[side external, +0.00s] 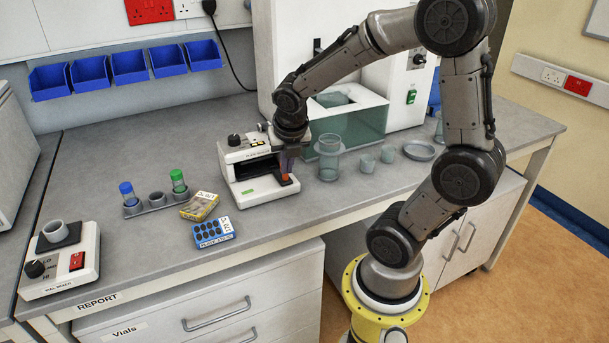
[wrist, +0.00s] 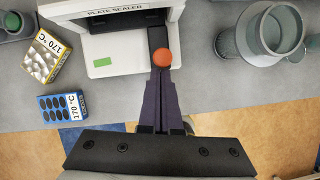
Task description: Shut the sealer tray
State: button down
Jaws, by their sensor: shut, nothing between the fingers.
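The white plate sealer (side external: 240,155) stands on the bench with its tray (side external: 263,194) out at the front. In the wrist view the tray (wrist: 125,66) carries a green label and extends toward me from under the sealer body (wrist: 105,8). An orange knob (wrist: 163,58) sits at the near end of a black bar on the tray's right side. My gripper (wrist: 162,73) is shut and empty, its fingertips at the near edge of the knob. I cannot tell whether they touch it. In the side view my gripper (side external: 288,165) partly hides the sealer's right side.
Two boxes, yellow (side external: 199,206) and blue (side external: 213,232), lie left of the tray. A rack (side external: 157,201) holds green- and blue-capped vials. A glass vessel (side external: 329,158) and small beakers stand to the right. The bench's front edge is close to the tray.

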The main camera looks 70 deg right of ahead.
jog(key=s+a+r, duration=0.4)
jog(key=a+r, duration=0.3)
jog(key=r, duration=0.3)
jog(key=s+a+f+m+t+y, duration=0.1)
jog(key=s+a+m, duration=0.2)
jog(key=m, duration=0.9)
jog(key=s+a+m+t+y, duration=0.2)
jog(key=a+m, duration=0.3)
jog(key=m, duration=0.7)
jog(key=shift+s+a+f+m+y, duration=0.2)
jog(key=shift+s+f+m+y, duration=0.15)
jog(key=shift+s, duration=0.3)
